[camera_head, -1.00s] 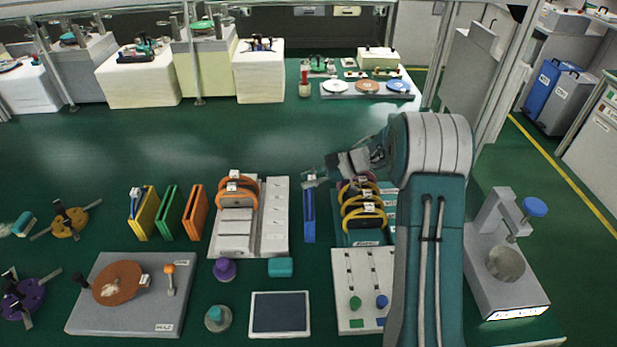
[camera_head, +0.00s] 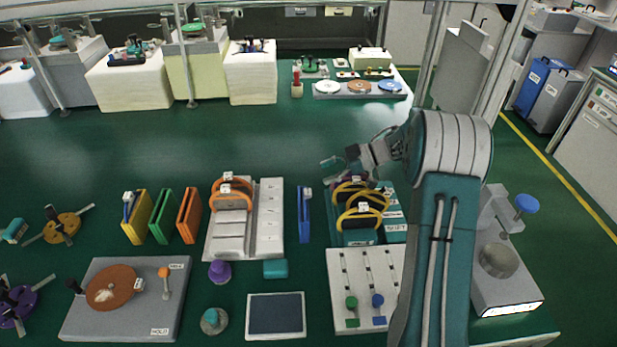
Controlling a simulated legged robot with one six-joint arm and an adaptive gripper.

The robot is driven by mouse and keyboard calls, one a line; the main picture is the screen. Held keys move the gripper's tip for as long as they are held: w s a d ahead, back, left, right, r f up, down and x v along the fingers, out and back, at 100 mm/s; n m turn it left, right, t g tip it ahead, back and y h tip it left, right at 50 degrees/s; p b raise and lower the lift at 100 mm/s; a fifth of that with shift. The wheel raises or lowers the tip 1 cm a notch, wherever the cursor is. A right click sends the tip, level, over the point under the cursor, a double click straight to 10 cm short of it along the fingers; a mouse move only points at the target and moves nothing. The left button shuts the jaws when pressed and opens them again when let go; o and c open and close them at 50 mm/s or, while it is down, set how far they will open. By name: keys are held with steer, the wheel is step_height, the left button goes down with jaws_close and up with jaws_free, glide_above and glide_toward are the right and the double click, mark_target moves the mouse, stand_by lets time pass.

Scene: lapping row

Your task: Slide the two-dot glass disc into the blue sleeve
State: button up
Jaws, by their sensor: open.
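The blue sleeve (camera_head: 304,222) stands upright in the middle of the bench, just right of the pale rack. A small white tag (camera_head: 306,190) shows at its top; its dots are too small to read, and I cannot tell how much of a disc is inside. My gripper (camera_head: 334,163) is open, above and to the right of the sleeve, apart from it. Nothing shows between its fingers. Yellow-rimmed hoops (camera_head: 362,220) with small tags stand in the teal rack right of the sleeve. Orange hoops (camera_head: 230,190) stand in the pale rack (camera_head: 269,220) on the left.
Yellow (camera_head: 134,222), green (camera_head: 162,220) and orange (camera_head: 189,218) sleeves stand further left. A dark-topped pad (camera_head: 276,314), a purple knob (camera_head: 219,271) and a white slider panel (camera_head: 366,277) lie in front. The bench behind the sleeves is clear.

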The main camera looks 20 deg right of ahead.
steer(key=v, duration=0.5)
steer(key=shift+a+r, duration=0.1)
steer(key=shift+r, duration=0.05)
